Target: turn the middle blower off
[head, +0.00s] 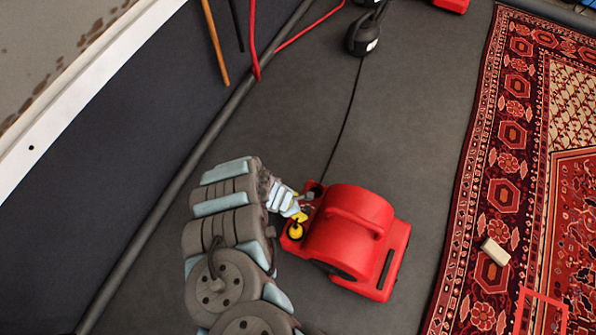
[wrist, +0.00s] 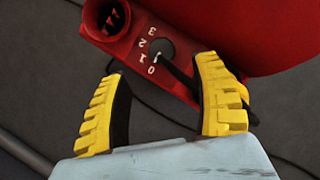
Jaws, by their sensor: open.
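A red blower (head: 352,232) stands on the grey floor beside my arm. Its control panel shows in the wrist view (wrist: 190,88), with a dark round dial (wrist: 160,49) and white marks 3, 2, 1 and 0 along one side. I cannot tell which mark the dial points to. My gripper (head: 301,217) is at the panel's left end in the head view. In the wrist view its yellow-padded fingers (wrist: 163,68) are spread apart, with the dial just beyond and between their tips. Nothing is held, and I see no clear contact with the dial.
A black cord (head: 347,125) runs across the floor from the blower toward a black device (head: 362,35). A patterned red rug (head: 507,150) lies at right with a pale block (head: 495,251) on it. A dark pipe (head: 165,195) runs along the left wall.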

